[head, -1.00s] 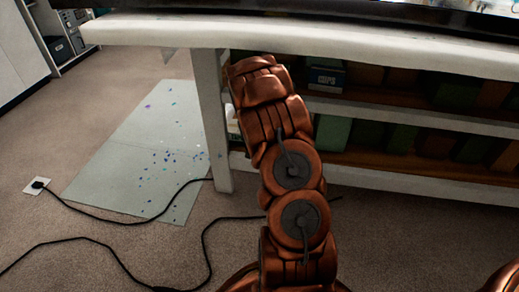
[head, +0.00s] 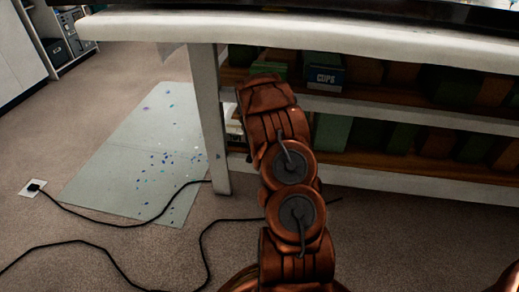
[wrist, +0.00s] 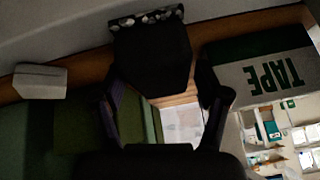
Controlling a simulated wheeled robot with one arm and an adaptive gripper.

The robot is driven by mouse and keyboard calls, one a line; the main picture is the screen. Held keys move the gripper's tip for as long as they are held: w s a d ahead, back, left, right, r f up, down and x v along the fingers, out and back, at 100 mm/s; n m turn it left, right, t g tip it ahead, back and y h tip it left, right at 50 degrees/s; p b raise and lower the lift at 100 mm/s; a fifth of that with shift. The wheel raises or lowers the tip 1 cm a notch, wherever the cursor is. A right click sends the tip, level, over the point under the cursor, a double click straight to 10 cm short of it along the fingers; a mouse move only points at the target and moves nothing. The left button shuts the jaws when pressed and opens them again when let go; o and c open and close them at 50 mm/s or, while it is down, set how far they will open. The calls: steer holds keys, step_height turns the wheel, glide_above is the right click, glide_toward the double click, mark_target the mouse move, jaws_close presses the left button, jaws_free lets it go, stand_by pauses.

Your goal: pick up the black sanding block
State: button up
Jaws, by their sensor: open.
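The black sanding block (wrist: 152,60) appears as a dark block in the upper middle of the wrist view, with a speckled pale strip along its top edge. It lies ahead of and between the fingertips of my gripper (wrist: 162,100). The fingers are apart, one on each side of its lower part; whether they touch it is too dark to tell. In the head view my gripper is hidden behind my arm, which reaches toward the shelf under the table, and I cannot make out the block there.
A box marked TAPE (wrist: 265,75) stands close to the right finger. A pale block (wrist: 40,82) and green boxes (wrist: 75,125) are at the left. The head view shows the white table (head: 330,38), a shelf box marked CUPS (head: 325,74), and black cables (head: 110,222) on the floor.

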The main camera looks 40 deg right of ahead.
steer(key=c, duration=0.9)
steer(key=shift+c, duration=0.2)
steer(key=shift+r+p, duration=1.05)
steer(key=shift+r, duration=0.75)
steer(key=shift+s+a, duration=0.35)
steer(key=shift+s, duration=0.2)
steer(key=shift+s+a, duration=0.3)
steer(key=shift+s, duration=0.25)
steer(key=s+a, duration=0.2)
steer(key=s, duration=0.1)
steer(key=s+a+r+p, duration=0.1)
steer(key=s+a, duration=0.2)
steer(key=s, duration=0.1)
steer(key=s+a, duration=0.2)
steer(key=s, duration=0.2)
steer(key=shift+s+a+r, duration=0.1)
steer(key=shift+a+r, duration=0.05)
steer(key=shift+a, duration=0.25)
